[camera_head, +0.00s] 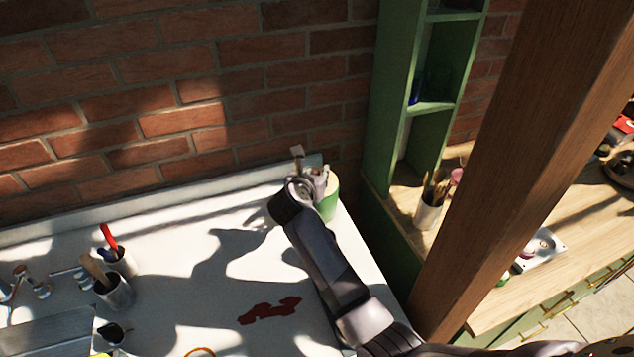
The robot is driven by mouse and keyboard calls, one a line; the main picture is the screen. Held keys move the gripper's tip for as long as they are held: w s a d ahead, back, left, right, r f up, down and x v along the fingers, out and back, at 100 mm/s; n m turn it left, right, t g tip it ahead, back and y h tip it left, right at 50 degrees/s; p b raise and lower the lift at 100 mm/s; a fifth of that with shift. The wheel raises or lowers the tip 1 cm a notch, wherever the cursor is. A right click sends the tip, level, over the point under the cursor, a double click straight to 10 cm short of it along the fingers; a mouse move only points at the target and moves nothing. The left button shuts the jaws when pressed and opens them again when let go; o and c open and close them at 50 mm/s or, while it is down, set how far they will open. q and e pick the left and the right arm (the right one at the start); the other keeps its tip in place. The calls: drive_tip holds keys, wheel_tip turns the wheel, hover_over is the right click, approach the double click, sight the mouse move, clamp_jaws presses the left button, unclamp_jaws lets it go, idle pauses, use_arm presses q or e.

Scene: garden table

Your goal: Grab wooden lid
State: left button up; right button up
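My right arm reaches up from the bottom right to the back right corner of the white table. Its gripper (310,165) is at a green round container (332,205), with one pale-tipped finger sticking up. The container has a pale, wood-coloured top (333,183), which looks like the wooden lid. My gripper and wrist cover the left part of the container and lid. I cannot tell whether the fingers touch the lid or how far apart they are. My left gripper is not in view.
The white table (180,270) backs onto a brick wall (190,90). Two cups (118,290) (124,264) with tools stand at its left. A red flat piece (270,310) lies near the front. A green shelf (400,110) and wooden post (530,150) stand at the right.

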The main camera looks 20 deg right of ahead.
drive_tip(key=shift+a+f, duration=0.1)
drive_tip(key=shift+f, duration=0.15)
clamp_jaws()
